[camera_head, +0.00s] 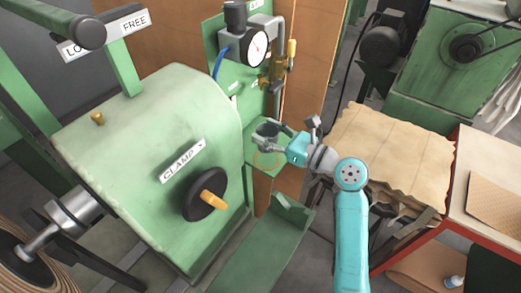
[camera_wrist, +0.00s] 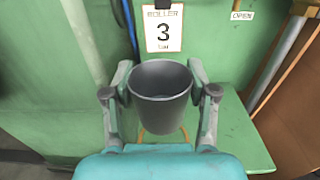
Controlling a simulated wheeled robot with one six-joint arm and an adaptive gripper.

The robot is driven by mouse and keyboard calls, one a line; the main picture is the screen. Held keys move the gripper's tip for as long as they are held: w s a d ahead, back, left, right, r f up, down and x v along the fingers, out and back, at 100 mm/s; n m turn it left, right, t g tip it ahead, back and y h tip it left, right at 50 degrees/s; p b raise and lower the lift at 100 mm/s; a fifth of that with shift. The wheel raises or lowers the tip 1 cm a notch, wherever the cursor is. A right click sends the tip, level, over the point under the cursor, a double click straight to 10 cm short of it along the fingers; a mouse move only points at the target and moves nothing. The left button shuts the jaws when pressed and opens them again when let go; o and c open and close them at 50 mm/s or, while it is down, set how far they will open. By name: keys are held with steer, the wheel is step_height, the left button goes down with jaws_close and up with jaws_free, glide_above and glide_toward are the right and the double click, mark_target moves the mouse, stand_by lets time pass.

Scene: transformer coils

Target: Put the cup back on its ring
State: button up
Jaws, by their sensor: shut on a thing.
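The dark grey cup (camera_wrist: 160,88) is upright between the two fingers of my gripper (camera_wrist: 160,95), which is shut on it. In the head view the cup (camera_head: 266,131) is in my gripper (camera_head: 273,139), above the small green shelf. The ring (camera_head: 266,160) is a thin yellowish outline on that shelf. In the wrist view only parts of the ring (camera_wrist: 146,136) show below the cup; the rest is hidden by the cup and gripper. The cup appears to be above the shelf, apart from it.
A green panel with a pressure gauge (camera_head: 256,49) and valves stands behind the shelf (camera_wrist: 232,140). The panel bears a "ROLLER 3 bar" label (camera_wrist: 163,28). A large green machine with a handwheel (camera_head: 205,194) is left of the shelf. A wooden board (camera_wrist: 295,105) is at the right.

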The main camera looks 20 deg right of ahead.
steer(key=shift+d+f, duration=0.1)
steer(key=shift+f, duration=2.55)
steer(key=shift+f, duration=0.15)
steer(key=o, duration=1.3)
steer(key=shift+r, duration=0.2)
steer(key=v, duration=1.2)
